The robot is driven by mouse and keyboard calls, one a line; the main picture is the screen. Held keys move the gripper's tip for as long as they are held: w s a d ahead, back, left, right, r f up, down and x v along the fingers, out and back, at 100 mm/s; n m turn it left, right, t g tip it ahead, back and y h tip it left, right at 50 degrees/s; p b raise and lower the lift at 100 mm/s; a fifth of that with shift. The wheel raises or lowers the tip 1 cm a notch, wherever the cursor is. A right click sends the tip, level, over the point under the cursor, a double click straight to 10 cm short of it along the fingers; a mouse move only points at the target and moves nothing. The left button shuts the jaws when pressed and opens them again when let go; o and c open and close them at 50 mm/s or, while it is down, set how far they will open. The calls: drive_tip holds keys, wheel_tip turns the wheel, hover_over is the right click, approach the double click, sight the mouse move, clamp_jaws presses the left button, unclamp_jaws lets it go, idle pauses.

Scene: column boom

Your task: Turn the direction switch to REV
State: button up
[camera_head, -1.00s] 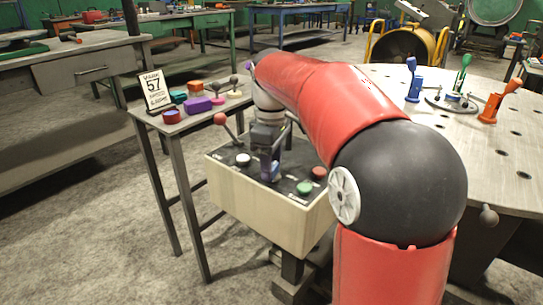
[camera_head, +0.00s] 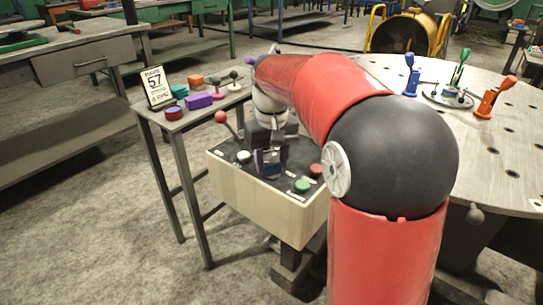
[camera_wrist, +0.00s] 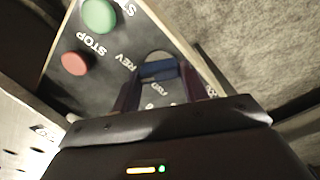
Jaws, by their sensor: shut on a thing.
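The control box (camera_head: 250,190) has a black top with several controls. My gripper (camera_head: 268,166) points down over the middle of that top. In the wrist view my gripper (camera_wrist: 162,84) is shut on the direction switch (camera_wrist: 158,69), a blue bar between its two fingers. The REV label (camera_wrist: 116,60) lies left of the switch. Another label, which seems to read FWD (camera_wrist: 153,87), shows between the fingers. My fingers hide part of the switch, and its exact setting cannot be told. In the head view my gripper mostly hides the switch.
Near the switch are a green button (camera_head: 302,186), a red button (camera_head: 316,169), a white button (camera_head: 243,156) and a red-balled lever (camera_head: 221,117). A side table (camera_head: 190,122) with coloured blocks stands left. A round perforated table (camera_head: 485,140) stands right.

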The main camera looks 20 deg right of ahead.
sight(272, 164)
drive_tip(key=shift+m, duration=0.5)
drive_tip(key=o, duration=1)
wheel_tip(272, 164, up, 8)
drive_tip(key=shift+f, duration=0.25)
drive_tip(key=shift+r, duration=0.2)
drive_tip(key=s+f+t, duration=0.2)
drive_tip(key=s+f, duration=0.1)
drive_tip(key=s, duration=0.4)
drive_tip(key=s+f+t, duration=0.1)
drive_tip(key=s+f, duration=0.1)
drive_tip(key=s, duration=0.6)
drive_tip(key=s+f+t, duration=0.2)
drive_tip(key=s+f, duration=0.1)
drive_tip(key=s, duration=0.4)
drive_tip(key=shift+s+f+t, duration=0.3)
drive_tip(key=shift+f, duration=0.05)
